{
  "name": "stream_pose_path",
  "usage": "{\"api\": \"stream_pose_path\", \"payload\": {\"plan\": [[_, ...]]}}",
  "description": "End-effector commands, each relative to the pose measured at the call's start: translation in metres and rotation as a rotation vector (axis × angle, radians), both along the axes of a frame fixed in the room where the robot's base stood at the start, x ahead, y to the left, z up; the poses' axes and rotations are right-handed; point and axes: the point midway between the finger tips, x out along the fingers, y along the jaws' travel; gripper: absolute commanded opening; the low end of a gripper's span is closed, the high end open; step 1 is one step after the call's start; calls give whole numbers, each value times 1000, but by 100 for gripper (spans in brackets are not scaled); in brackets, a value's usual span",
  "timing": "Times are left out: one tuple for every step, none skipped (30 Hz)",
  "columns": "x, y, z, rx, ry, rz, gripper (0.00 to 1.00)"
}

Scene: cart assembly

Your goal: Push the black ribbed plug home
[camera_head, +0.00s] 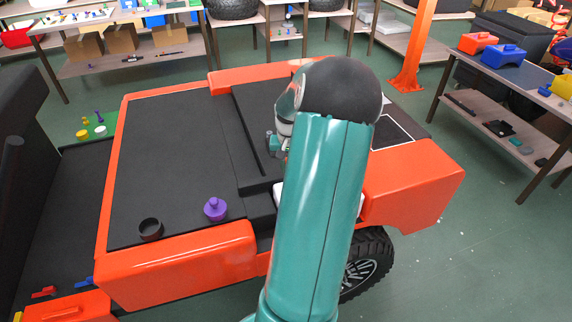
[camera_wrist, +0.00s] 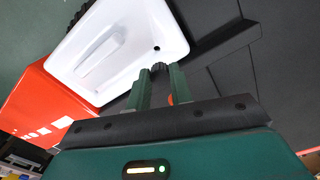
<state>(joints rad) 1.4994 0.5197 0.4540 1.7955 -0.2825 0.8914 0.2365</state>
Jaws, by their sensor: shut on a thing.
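The black ribbed plug (camera_wrist: 159,66) is at my fingertips in the wrist view. My gripper (camera_wrist: 160,74) is shut on it, with one green finger on each side. Just beyond the plug is a white tank-like part (camera_wrist: 108,48) with a raised grip and a small dark hole near its edge. The plug looks close to that edge, apart from the visible hole; I cannot tell whether it touches the white part. In the head view my arm hides the plug, my fingers and most of the white part (camera_head: 279,194).
The cart's orange side panel (camera_head: 180,266) and black deck (camera_head: 165,165) surround the work area. A purple knobbed piece (camera_head: 215,209) and a dark ring (camera_head: 150,229) sit on the deck. A table (camera_head: 515,72) with orange and blue items stands at right.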

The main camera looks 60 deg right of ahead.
Motion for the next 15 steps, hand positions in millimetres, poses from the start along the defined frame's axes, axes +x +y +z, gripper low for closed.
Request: {"api": "stream_pose_path", "payload": {"plan": [[-2,-1,0,0,1,-3,0],[-2,-1,0,0,1,-4,0],[-3,-1,0,0,1,-4,0],[-3,-1,0,0,1,-4,0],[-3,-1,0,0,1,-4,0],[-2,-1,0,0,1,-3,0],[-2,-1,0,0,1,-1,0],[-2,-1,0,0,1,2,0],[-2,-1,0,0,1,10,0],[-2,0,0,0,1,21,0],[-3,0,0,0,1,34,0],[-4,0,0,0,1,58,0],[-4,1,0,0,1,79,0],[-4,1,0,0,1,105,0],[-4,2,-5,2,1,104,0]]}}
